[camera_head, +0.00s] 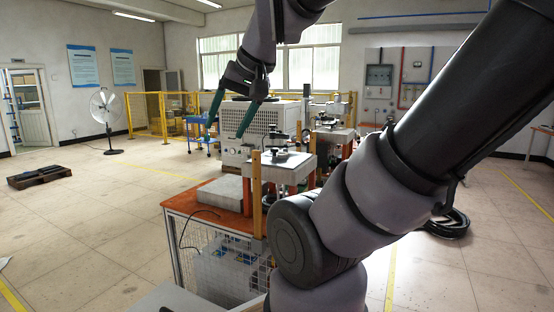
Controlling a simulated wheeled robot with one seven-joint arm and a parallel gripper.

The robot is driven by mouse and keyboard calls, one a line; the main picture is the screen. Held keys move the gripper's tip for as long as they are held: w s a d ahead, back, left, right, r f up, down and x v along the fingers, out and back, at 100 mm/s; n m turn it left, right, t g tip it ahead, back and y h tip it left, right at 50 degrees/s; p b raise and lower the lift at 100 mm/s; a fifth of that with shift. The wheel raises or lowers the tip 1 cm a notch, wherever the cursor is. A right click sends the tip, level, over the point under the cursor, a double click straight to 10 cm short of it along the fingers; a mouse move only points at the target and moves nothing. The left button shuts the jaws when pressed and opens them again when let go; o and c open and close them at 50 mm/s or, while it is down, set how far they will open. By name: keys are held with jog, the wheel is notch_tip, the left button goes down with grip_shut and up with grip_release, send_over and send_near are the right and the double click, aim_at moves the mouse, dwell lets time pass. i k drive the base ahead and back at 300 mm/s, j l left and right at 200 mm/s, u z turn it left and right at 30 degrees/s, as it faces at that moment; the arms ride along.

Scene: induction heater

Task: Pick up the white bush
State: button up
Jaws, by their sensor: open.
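My gripper (225,131) hangs at the upper middle of the head view, its two long teal fingers pointing down and spread apart. Nothing shows between the fingers. It appears above the orange-topped workbench (190,199), in front of a large white cabinet in the picture; its exact height and depth are hard to judge. I cannot make out a white bush in this view. Part of the bench and its equipment is hidden behind my arm.
The bench carries a grey metal box (222,193) and a machine with a flat metal plate (285,168) and orange posts. A floor fan (104,106), a dark pallet (39,177) and a coiled black hose (447,224) stand apart.

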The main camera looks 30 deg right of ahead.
aim_at(281, 156)
jog(key=k+l+z, duration=0.1)
jog(key=l+z, duration=0.25)
jog(key=z, duration=0.15)
jog(key=l+z, duration=0.5)
jog(key=k+j, duration=0.05)
